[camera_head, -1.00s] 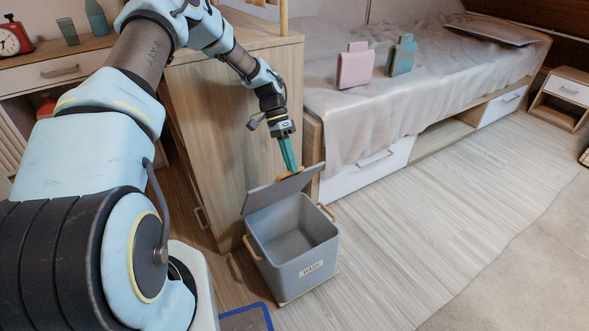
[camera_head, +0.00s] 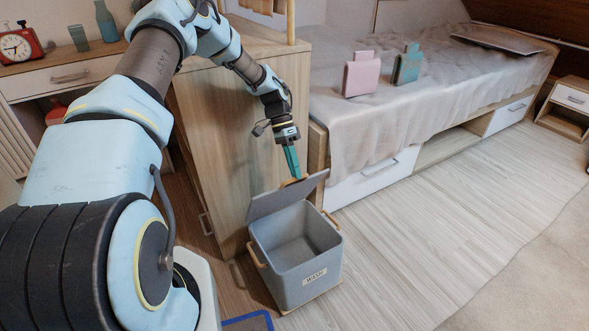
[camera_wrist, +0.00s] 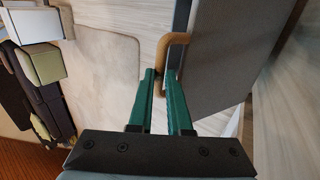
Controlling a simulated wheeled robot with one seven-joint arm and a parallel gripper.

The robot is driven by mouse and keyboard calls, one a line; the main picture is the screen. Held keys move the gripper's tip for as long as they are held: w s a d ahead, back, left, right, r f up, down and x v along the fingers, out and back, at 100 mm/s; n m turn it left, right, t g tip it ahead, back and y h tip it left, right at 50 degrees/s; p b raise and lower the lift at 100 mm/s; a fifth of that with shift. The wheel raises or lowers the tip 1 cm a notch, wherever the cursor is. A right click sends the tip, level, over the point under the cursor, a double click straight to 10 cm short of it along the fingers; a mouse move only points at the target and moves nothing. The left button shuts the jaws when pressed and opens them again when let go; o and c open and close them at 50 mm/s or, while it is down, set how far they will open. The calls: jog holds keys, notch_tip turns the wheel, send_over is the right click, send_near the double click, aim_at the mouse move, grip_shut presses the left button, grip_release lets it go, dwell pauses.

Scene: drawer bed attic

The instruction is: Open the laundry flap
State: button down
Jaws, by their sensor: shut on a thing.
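The grey laundry bin (camera_head: 290,268) marked WASH stands on the floor in front of the wooden cabinet. Its flap (camera_head: 272,201) is raised and tilted back at the rear rim, and the empty-looking inside shows. My gripper (camera_head: 294,175) is at the flap's upper edge, with its green fingers pointing down. In the wrist view, my gripper (camera_wrist: 162,75) is shut on the tan loop handle (camera_wrist: 170,42) of the flap (camera_wrist: 222,60). The exact contact between fingers and handle is partly hidden.
The wooden cabinet (camera_head: 240,130) stands close behind the bin. The bed (camera_head: 350,145) with drawers is to the right, with a pink bag (camera_head: 361,77) and a teal bag (camera_head: 407,66) on it. The floor (camera_head: 430,220) to the right is clear.

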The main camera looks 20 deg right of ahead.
jog(key=shift+f, duration=0.1)
dwell(0.3)
jog(key=c, duration=0.8)
grip_release()
jog(key=shift+c, duration=0.2)
jog(key=shift+w, duration=0.1)
